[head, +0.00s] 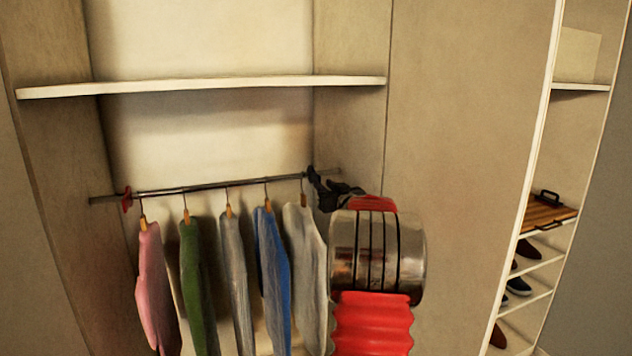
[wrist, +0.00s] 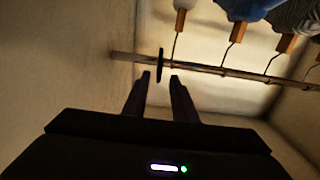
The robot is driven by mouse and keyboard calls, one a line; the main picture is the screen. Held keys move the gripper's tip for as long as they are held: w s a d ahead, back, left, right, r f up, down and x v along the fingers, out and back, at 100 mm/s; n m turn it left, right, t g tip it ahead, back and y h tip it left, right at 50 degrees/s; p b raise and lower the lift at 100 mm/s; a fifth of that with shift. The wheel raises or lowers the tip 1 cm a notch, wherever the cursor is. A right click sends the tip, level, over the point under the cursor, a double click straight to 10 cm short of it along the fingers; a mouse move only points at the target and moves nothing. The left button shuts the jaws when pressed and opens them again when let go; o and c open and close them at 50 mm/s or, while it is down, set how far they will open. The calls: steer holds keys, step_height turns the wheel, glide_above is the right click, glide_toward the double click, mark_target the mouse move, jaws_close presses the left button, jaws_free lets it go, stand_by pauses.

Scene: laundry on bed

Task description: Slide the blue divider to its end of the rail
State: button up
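The rail (head: 230,184) runs across the closet below a shelf. A red divider (head: 126,199) is on its left part in the head view. In the wrist view a thin dark divider (wrist: 160,62) stands on the rail near a wall; its blue colour cannot be made out. My gripper (wrist: 160,77) is open, its two dark fingertips on either side of the divider's lower edge, with visible gaps. In the head view my gripper (head: 314,180) is at the right part of the rail, partly hidden behind my arm, and the divider blends with the dark fingers.
Several garments hang between the red divider and my gripper; the nearest is a grey one (head: 305,265), with a blue one (head: 272,270) beside it. The shelf (head: 200,87) is above. The closet's right wall (head: 350,130) is close to my gripper.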

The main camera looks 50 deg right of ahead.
mark_target(320, 181)
steer(key=shift+x, duration=3.35)
jaws_close()
